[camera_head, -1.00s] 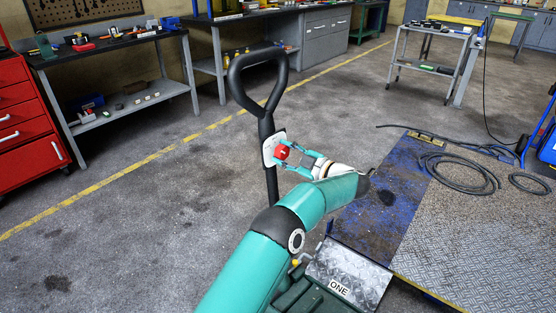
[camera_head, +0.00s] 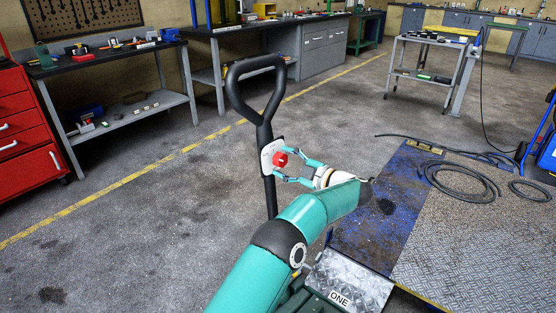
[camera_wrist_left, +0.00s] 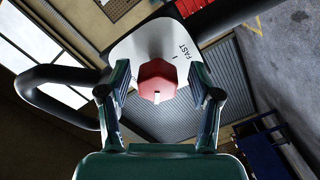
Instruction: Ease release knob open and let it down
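The red release knob (camera_head: 280,158) sits on a pale plate (camera_head: 268,156) on the shaft of the black looped jack handle (camera_head: 235,95). In the left wrist view the knob (camera_wrist_left: 155,80) is faceted, with a white mark pointing down. The plate (camera_wrist_left: 172,40) there reads "FAST" to the right of the knob. My left gripper (camera_head: 290,166) faces the knob with its fingers spread on either side. The wrist view shows a gap between each finger and the knob. My right gripper is not in view.
A red drawer cabinet (camera_head: 25,150) and tool-covered workbenches (camera_head: 110,55) stand at the back left. A grey trolley (camera_head: 430,75) is at the back right. A black hose (camera_head: 470,185) lies on the metal platform (camera_head: 480,240) at right. The floor left of the handle is clear.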

